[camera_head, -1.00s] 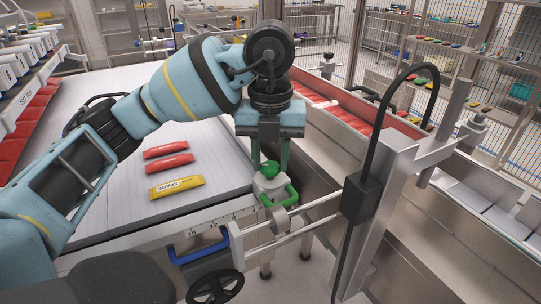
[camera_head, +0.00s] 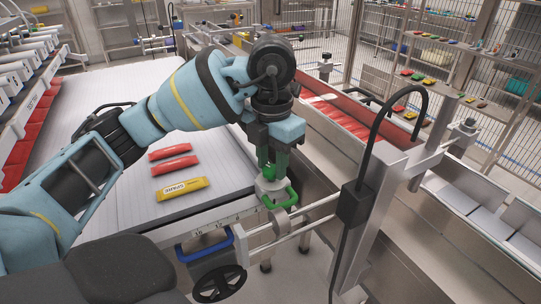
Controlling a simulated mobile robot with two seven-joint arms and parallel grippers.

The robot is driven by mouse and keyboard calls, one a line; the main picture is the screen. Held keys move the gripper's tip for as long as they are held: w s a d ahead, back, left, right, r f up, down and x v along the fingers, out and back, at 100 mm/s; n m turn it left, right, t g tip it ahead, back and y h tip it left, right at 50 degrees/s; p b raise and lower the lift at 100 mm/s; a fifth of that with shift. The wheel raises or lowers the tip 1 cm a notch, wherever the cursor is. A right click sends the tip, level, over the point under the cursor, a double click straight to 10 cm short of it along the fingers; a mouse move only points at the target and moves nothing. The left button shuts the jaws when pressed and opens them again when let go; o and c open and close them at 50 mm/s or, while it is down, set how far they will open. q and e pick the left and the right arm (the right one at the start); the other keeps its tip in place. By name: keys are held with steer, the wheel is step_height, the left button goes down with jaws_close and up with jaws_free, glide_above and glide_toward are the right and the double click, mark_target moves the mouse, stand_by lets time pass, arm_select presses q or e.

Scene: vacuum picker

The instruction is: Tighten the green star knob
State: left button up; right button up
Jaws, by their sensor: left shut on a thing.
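The green star knob (camera_head: 269,174) sits on top of a metal clamp block (camera_head: 271,188) at the near right corner of the white conveyor. My left gripper (camera_head: 271,168) points straight down over it, with its fingers shut around the knob. The fingers hide part of the knob. The gripper body looks turned at an angle to the view. A green handle (camera_head: 285,199) shows on the clamp just below and right of the knob. My right gripper is not in view.
Two red packs (camera_head: 174,163) and a yellow pack (camera_head: 182,188) lie on the white conveyor (camera_head: 120,190). A blue handle (camera_head: 205,246) and a black handwheel (camera_head: 220,283) are in front. A steel post with a black cable (camera_head: 358,200) stands close on the right.

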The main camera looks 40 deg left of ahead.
mark_target(272, 169)
arm_select(q)
steer(key=m, duration=0.3)
steer(key=shift+p, duration=0.4)
steer(key=shift+m, duration=0.5)
steer(key=o, duration=0.8)
steer(key=shift+o, duration=0.8)
step_height(272, 169, up, 7)
steer(key=shift+f+p, duration=0.1)
steer(key=shift+p, duration=0.9)
steer(key=shift+r, duration=0.5)
